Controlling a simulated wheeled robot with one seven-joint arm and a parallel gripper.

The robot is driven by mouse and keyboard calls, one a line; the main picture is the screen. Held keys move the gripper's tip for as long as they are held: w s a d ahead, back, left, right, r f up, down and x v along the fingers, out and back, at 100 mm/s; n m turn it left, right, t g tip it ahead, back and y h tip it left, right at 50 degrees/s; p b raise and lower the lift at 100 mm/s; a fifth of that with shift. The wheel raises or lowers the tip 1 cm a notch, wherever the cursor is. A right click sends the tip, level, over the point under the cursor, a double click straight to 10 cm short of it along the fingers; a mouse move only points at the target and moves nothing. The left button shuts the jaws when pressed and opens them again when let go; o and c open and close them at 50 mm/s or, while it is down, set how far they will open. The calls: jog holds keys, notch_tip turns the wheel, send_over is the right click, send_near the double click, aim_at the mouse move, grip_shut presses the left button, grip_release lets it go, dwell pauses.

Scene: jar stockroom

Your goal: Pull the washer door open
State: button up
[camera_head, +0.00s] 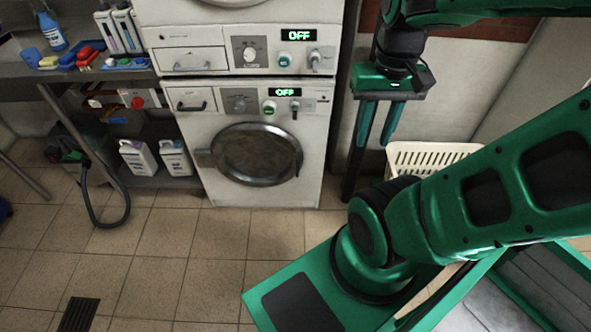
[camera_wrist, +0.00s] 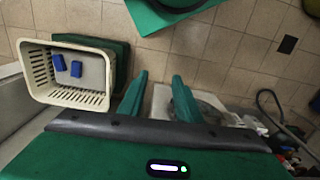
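The lower white washer (camera_head: 240,108) stands against the wall under a second machine (camera_head: 235,45). The display on each machine reads OFF. My gripper (camera_head: 380,122) hangs right of the washer, fingers pointing down and spread apart with nothing between them. In the wrist view, my gripper (camera_wrist: 159,96) also shows open, with part of a white machine beyond the fingers. The door is only partly visible there, if at all.
A cream slotted basket (camera_head: 430,158) stands right of the washer; in the wrist view the basket (camera_wrist: 98,98) holds blue items. A bench (camera_head: 20,68) with bottles is at left, white jugs (camera_head: 137,158) below it. A black hose (camera_head: 105,222) lies on the floor. Floor before the washer is clear.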

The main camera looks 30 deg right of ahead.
jog(key=w+d+f, duration=0.1)
jog(key=w+d, duration=0.2)
jog(key=n+t+h, duration=0.2)
jog(key=t, duration=0.2)
send_over(298, 166)
jog(key=s+a, duration=0.1)
jog(key=s, duration=0.2)
notch_tip(298, 166, down, 39)
jog(key=x, duration=1.1)
jog(key=shift+w+a+f, duration=0.15)
jog(key=shift+a+f, duration=0.05)
